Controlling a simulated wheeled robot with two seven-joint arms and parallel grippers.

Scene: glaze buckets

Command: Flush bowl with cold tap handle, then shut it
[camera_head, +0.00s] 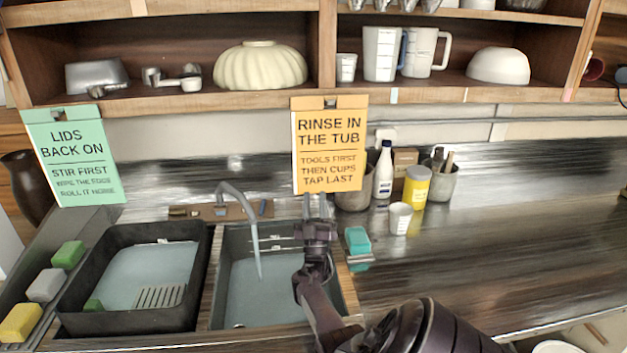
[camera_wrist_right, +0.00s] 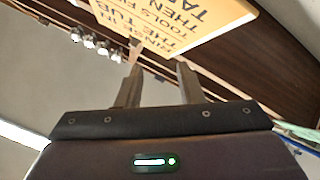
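The sink has a black-rimmed left bowl (camera_head: 72,312) and a grey right bowl (camera_head: 228,243). A curved grey spout (camera_head: 236,190) arches over the right bowl, and a thin pale line, possibly water, drops from it. Behind stands a wooden tap board (camera_head: 222,212) with a small blue piece (camera_head: 263,207) at its right end; I cannot tell whether this is the cold handle. My right gripper (camera_head: 316,207) is over the right bowl's back right corner, below the orange sign. In the right wrist view its two fingers (camera_wrist_right: 158,85) are apart with nothing between them. My left gripper is out of view.
The orange sign (camera_head: 331,140) hangs just above my right gripper. A teal sponge (camera_head: 357,240) lies right of the sink. A white cup (camera_head: 400,218), yellow jar (camera_head: 416,186) and white bottle (camera_head: 384,172) stand further right. The counter's right side is clear.

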